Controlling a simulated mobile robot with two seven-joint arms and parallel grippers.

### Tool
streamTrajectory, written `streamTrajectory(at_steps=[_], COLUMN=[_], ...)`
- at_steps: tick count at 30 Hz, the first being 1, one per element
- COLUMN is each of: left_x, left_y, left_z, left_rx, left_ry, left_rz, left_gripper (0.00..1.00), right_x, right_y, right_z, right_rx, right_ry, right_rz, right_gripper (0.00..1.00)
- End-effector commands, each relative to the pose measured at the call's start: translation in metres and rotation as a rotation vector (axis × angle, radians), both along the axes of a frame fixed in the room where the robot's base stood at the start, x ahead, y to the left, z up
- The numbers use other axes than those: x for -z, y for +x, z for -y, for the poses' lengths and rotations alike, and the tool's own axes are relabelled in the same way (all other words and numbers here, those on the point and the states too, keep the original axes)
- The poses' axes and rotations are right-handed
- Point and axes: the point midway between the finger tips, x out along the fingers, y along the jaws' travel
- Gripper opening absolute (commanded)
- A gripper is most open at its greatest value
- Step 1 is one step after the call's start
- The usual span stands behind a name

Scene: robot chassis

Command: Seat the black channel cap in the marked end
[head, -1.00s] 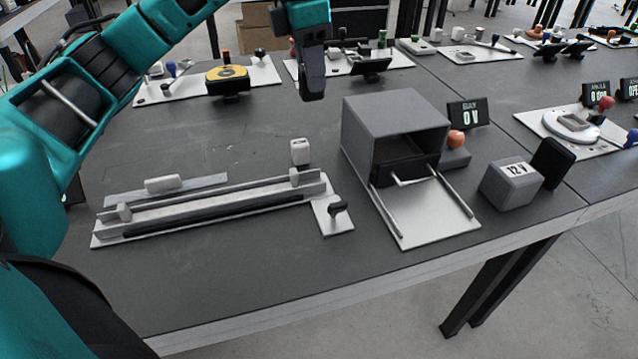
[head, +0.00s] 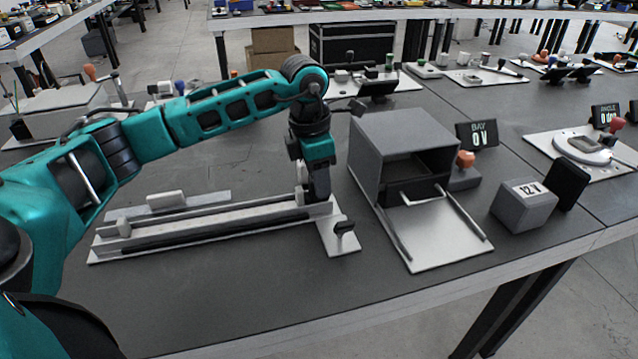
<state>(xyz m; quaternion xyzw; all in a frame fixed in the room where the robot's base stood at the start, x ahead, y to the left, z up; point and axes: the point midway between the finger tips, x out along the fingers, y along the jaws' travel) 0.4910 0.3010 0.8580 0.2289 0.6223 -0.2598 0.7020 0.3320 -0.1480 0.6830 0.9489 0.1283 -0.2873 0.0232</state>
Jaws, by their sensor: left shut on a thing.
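The long grey channel (head: 215,222) lies on a white base plate on the dark table, left of centre. My left gripper (head: 319,196) points down at the channel's right end. It is shut on the black channel cap, which blends with the dark fingers and is mostly hidden. I cannot tell whether the cap touches the channel. A pale upright block (head: 302,172) stands just left of the gripper, partly hidden by it. A black knob (head: 344,227) sits on the plate to the lower right of the gripper. My right gripper is out of view.
A grey bay box (head: 395,135) with an open front and two rails stands close to the right of the gripper. A 12V block (head: 524,204) lies farther right. A grey strip with a white block (head: 166,201) lies behind the channel. The table in front is clear.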

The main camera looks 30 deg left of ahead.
Motion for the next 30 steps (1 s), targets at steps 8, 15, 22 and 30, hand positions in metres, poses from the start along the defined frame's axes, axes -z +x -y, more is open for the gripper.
streamTrajectory(at_steps=[8,15,22,30], left_x=[0.013,0.019,0.028,0.031], left_y=[0.000,0.000,-0.001,-0.002], left_z=[0.000,0.000,0.000,0.001], left_rx=[0.001,0.000,0.000,0.000], left_ry=[-0.001,-0.001,0.001,0.001], left_rz=[0.001,0.001,-0.004,-0.009], left_gripper=[0.07,0.07,0.07,0.52], right_x=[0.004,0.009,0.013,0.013], right_y=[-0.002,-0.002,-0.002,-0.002], right_z=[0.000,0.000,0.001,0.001], right_rx=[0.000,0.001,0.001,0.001], right_ry=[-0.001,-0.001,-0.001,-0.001], right_rz=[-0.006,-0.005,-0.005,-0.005], right_gripper=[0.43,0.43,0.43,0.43])
